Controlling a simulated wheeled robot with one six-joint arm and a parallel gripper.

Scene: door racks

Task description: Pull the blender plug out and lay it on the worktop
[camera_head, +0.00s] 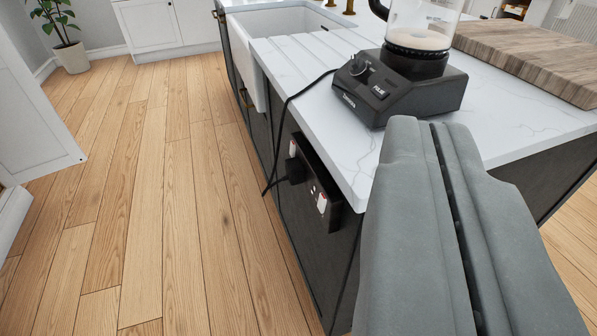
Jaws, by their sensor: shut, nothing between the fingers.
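The black blender plug (294,172) sits in a dark socket plate (325,187) on the dark side of the kitchen island, below the worktop edge. A black cord (287,112) runs from it, hangs down beside the cabinet and goes up over the edge to the blender base (400,90). The white marbled worktop (300,75) carries the blender. My grey gripper (430,125) is large in the right foreground, shut and empty, to the right of the plug and apart from it. Its fingertips overlap the worktop in the picture, in front of the blender.
A white sink (262,25) with brass taps lies at the island's far end. A wooden board (530,55) is on the worktop at the right. The wood floor (165,200) left of the island is clear. A white door (35,100) stands at the left edge.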

